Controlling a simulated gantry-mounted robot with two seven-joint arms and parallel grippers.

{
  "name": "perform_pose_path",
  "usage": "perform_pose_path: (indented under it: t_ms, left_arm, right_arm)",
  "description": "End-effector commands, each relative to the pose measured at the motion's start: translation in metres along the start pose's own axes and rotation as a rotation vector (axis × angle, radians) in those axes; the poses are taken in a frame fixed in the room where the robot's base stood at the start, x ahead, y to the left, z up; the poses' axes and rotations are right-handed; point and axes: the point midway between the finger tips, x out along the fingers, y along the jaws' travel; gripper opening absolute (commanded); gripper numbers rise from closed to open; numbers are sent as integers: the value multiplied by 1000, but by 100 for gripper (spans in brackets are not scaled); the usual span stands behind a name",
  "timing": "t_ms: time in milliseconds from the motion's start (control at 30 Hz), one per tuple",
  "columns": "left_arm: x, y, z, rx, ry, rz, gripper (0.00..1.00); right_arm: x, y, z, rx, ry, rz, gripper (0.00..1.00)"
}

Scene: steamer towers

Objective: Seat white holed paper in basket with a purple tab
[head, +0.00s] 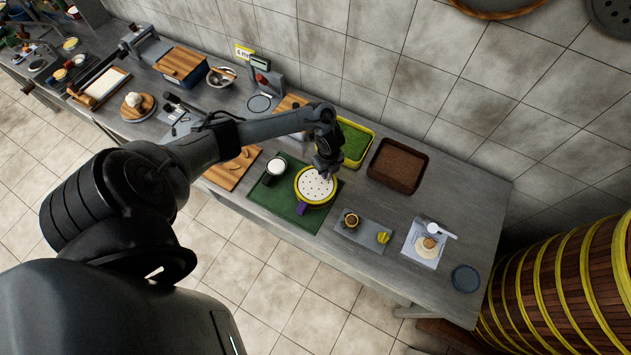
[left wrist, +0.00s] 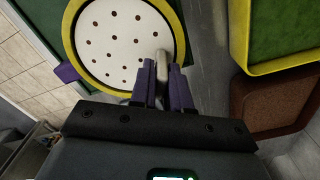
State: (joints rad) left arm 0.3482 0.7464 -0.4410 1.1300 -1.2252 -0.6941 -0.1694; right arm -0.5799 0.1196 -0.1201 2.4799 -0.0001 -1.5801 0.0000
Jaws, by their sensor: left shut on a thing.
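The white holed paper (head: 314,184) is a round white disc with small dark holes; it also shows in the left wrist view (left wrist: 120,45). It lies within the outline of the round basket, whose yellow rim (left wrist: 73,62) surrounds it. I cannot tell whether it rests flat or is held slightly above. The basket's purple tab (head: 302,209) points toward the table front, and at left in the wrist view (left wrist: 67,72). My left gripper (head: 326,167) is at the basket's far right edge, its fingers (left wrist: 162,75) shut on a pale tab at the paper's edge. My right gripper is not in view.
A yellow-rimmed green tray (head: 355,143) and a brown tray (head: 398,165) stand behind. A small board (head: 362,234) is at front right. Wooden steamer towers (head: 560,290) stand far right.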

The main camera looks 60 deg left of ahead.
Motion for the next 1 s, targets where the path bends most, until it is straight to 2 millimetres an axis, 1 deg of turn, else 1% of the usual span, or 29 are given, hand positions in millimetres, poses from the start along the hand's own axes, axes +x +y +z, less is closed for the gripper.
perform_pose_path:
  t_ms: [1000]
  left_arm:
    - [13,0,0,0,0,0,0]
  right_arm:
    - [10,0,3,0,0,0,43]
